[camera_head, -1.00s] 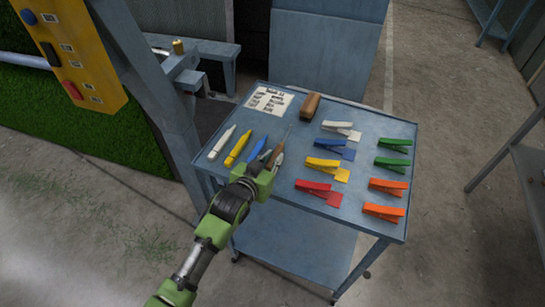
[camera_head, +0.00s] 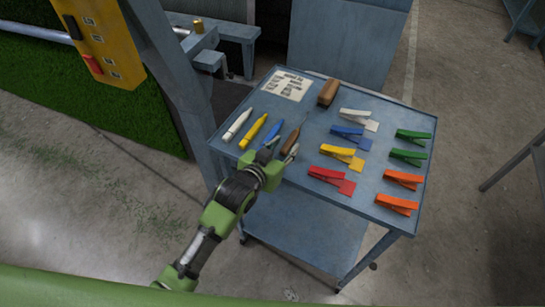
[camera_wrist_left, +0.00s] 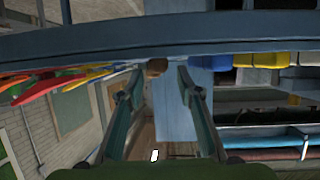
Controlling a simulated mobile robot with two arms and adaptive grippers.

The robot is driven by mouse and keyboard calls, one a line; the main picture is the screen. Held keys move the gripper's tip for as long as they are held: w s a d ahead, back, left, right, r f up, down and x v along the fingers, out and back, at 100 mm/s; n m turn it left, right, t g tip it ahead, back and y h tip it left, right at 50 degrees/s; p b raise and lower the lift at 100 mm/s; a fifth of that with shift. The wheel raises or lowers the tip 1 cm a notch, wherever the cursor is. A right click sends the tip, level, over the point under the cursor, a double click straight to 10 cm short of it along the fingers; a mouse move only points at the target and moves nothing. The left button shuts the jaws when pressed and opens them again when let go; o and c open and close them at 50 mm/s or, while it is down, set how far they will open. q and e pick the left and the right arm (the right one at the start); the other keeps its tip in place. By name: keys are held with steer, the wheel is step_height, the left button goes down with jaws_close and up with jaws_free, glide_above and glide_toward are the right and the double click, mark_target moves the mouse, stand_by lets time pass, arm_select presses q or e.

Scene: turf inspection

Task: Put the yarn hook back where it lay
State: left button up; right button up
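The yarn hook, with a brown handle (camera_head: 291,140) and a thin metal shaft, lies at the near side of the blue cart top (camera_head: 318,119), its shaft pointing away from me. The rounded handle end also shows in the left wrist view (camera_wrist_left: 156,66), between the fingers. My left gripper (camera_head: 281,150) is at the handle's near end, by the cart's front edge. Its two fingers (camera_wrist_left: 158,80) stand apart, with gaps on both sides of the handle. My right gripper is not in view.
White, yellow and blue markers (camera_head: 254,130) lie left of the hook. A brown block (camera_head: 328,92) and a paper sheet (camera_head: 287,86) lie at the back. Several coloured clips (camera_head: 341,155) fill the right side. A blue post (camera_head: 178,90) stands left of the cart.

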arm_select(q)
steer(key=v, duration=0.9)
steer(key=shift+b, duration=0.35)
steer(key=shift+s, duration=0.1)
